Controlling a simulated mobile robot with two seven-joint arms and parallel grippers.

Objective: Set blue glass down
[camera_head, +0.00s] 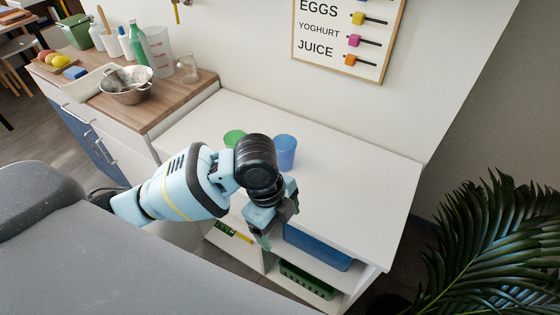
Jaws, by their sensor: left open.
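A blue glass (286,152) stands upright on the white table top (345,170), just behind my left wrist. A green cup (233,138) stands to its left, partly hidden by my left arm. My left gripper (276,228) is at the front edge of the table, pointing down, apart from the blue glass and empty. Its jaws are open, though the wrist hides part of them. My right gripper is not in view.
A wooden counter (185,95) at the back left holds a metal colander (126,86), bottles and a measuring jug. The right part of the white table is clear. A blue bin (318,250) and a green basket (306,281) sit on shelves below. A plant (500,245) stands at the right.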

